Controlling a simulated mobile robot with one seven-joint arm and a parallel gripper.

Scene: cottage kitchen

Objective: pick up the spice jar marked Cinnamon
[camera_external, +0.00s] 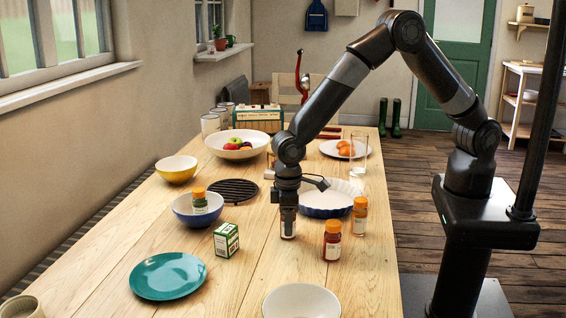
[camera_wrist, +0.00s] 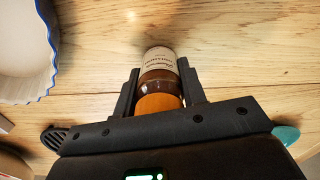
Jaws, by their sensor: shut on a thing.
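My gripper (camera_external: 288,208) points straight down over the table, shut on a spice jar (camera_external: 288,230) with a pale label. In the wrist view the jar's orange lid (camera_wrist: 160,103) and brown glass sit between the two fingers. Its label print is upside down and too small to read surely. The jar looks upright at table level; I cannot tell whether it touches the wood. Other orange-lidded jars stand to the right: a red-brown one (camera_external: 332,242) and an amber one (camera_external: 360,216). Another jar (camera_external: 199,202) is in the blue bowl (camera_external: 199,217).
A blue-rimmed pie dish (camera_external: 325,208) is just behind my gripper. A white bowl (camera_external: 301,302) is in front, with a green box (camera_external: 226,240) and a teal plate (camera_external: 168,277) to the left. A drinking glass (camera_external: 358,155) stands behind. Bare wood lies between the box and the jar.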

